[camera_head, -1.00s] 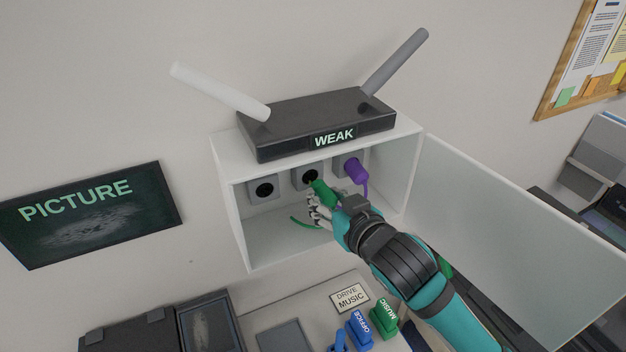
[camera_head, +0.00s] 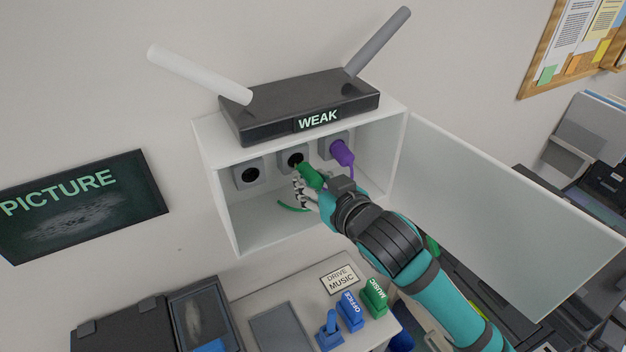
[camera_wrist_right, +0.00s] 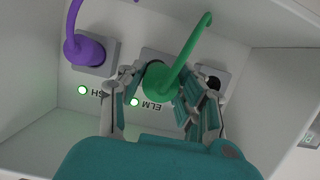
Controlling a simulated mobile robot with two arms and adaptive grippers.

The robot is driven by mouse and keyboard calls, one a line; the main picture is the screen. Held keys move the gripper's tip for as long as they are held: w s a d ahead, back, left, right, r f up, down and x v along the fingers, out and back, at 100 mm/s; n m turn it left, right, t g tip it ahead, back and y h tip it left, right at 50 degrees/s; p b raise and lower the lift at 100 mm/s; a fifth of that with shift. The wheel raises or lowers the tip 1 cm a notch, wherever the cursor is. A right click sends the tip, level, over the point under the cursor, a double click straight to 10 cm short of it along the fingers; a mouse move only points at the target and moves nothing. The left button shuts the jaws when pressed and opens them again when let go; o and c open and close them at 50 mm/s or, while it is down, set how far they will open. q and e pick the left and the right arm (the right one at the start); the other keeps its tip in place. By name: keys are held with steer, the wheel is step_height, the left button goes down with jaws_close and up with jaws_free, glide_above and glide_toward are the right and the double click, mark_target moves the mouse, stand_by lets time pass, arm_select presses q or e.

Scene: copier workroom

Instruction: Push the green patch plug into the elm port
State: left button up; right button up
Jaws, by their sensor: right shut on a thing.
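The green patch plug (camera_head: 309,175) is in my right gripper (camera_head: 308,190), whose fingers are shut on it inside the open white wall box (camera_head: 225,215). Its front end is at the lower right of the middle port (camera_head: 295,159), and part of that dark hole shows in the head view. In the right wrist view, the green plug (camera_wrist_right: 160,82) covers the middle of the grey elm port (camera_wrist_right: 150,54), beside the upside-down ELM label (camera_wrist_right: 153,104). I cannot tell whether its tip touches or enters the hole. My left gripper is not in view.
A purple plug (camera_head: 342,152) sits in the right port, close to my gripper. The left port (camera_head: 249,175) is empty. A router (camera_head: 300,105) marked WEAK stands on the box. The box's door (camera_head: 500,215) stands open on the right.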

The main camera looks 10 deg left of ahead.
mark_target(304, 170)
steer(key=shift+w+a, duration=0.55)
steer(key=shift+w, duration=0.3)
steer(key=shift+w+a, duration=0.55)
steer(key=shift+w, duration=0.25)
stand_by(0.8)
steer(key=o, duration=1.2)
steer(key=shift+s, duration=0.1)
steer(key=v, duration=1.1)
steer(key=shift+s+d+r, duration=0.15)
steer(key=shift+s+d, duration=0.1)
